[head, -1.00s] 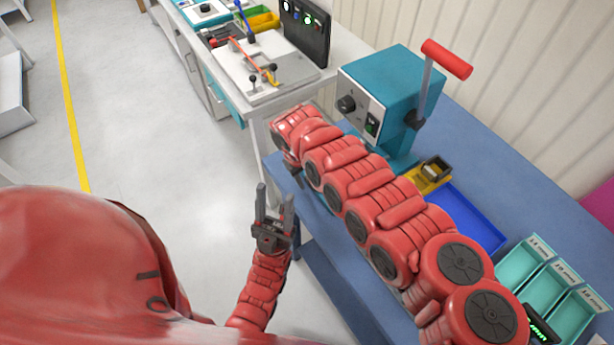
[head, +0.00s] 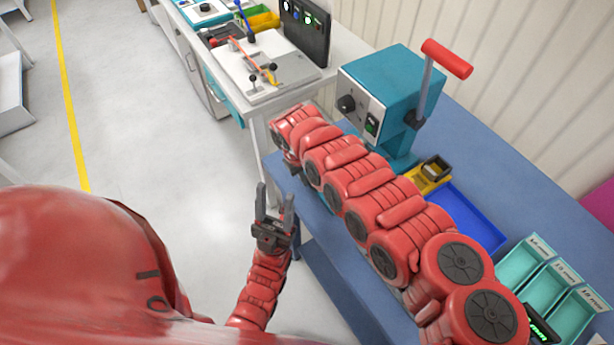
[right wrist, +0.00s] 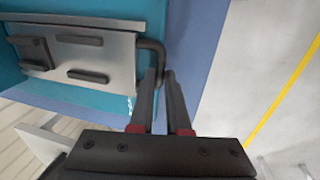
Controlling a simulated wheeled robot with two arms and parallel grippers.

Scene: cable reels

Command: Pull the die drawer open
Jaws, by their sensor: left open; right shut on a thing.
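In the right wrist view a grey metal plate with dark blocks on it, which looks like the die drawer (right wrist: 118,62), lies against the teal press body. A dark bent handle (right wrist: 157,48) sticks out from its right end. My right gripper (right wrist: 160,76) is shut on this handle, with the fingertips close together at it. How far the drawer stands out is hard to tell. In the head view my right arm hides the drawer and handle beside the teal press (head: 395,85). My left gripper (head: 274,200) is open and empty, in front of the blue bench.
The blue bench (head: 520,165) carries a yellow holder (head: 428,180), a blue tray (head: 468,220) and teal labelled bins (head: 545,275). The press has a red-handled lever (head: 447,59). A white workbench (head: 265,75) stands behind.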

